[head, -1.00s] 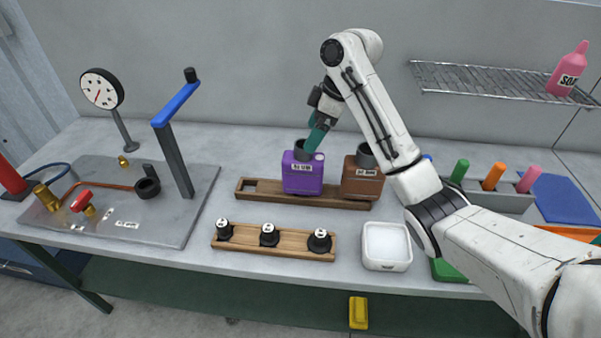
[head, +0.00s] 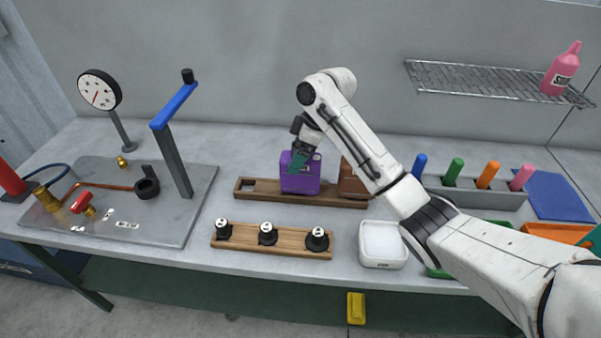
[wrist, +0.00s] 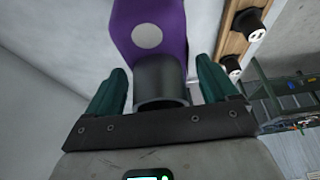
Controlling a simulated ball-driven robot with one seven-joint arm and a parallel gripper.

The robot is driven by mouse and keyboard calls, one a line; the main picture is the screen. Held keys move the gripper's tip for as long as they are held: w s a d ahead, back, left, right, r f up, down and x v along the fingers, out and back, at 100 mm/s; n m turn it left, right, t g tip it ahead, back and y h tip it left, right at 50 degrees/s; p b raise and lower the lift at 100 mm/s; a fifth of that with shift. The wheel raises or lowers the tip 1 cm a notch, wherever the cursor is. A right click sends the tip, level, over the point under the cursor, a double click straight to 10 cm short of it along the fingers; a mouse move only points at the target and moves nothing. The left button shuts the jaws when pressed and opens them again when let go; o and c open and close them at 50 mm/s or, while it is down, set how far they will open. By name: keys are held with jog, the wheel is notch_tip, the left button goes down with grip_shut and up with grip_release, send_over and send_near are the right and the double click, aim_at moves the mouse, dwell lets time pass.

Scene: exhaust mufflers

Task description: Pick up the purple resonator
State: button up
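The purple resonator (head: 300,184) stands upright on a wooden rack (head: 264,191) in the head view. Its purple body with a pale round spot (wrist: 147,36) fills the top of the wrist view. My gripper (head: 300,162) reaches down to its top in the head view. In the wrist view, the teal fingers of my gripper (wrist: 163,88) are open, one on each side of the black neck (wrist: 159,80). A narrow gap shows between each finger and the neck. In the head view my gripper hides the neck.
A brown resonator (head: 351,183) stands just right on the same rack, partly behind my arm. A strip with black knobs (head: 268,234) lies in front, with a white tray (head: 383,244) to its right. A fixture with a blue-handled post (head: 175,150) stands left.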

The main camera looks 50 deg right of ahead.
jog(key=c, duration=0.9)
jog(key=shift+r, duration=0.1)
jog(key=shift+r+b, duration=0.3)
jog(key=shift+r, duration=0.25)
jog(key=s+a+r, duration=0.1)
jog(key=s+r, duration=0.3)
jog(key=s+a+r+p, duration=0.1)
jog(key=s+r, duration=0.3)
jog(key=s, duration=0.1)
jog(key=s+a+r, duration=0.2)
jog(key=s+r, duration=0.1)
jog(key=s, duration=0.1)
jog(key=shift+s+a+r+p, duration=0.1)
jog(key=shift+s+r+p, duration=0.1)
jog(key=shift+r+p, duration=0.2)
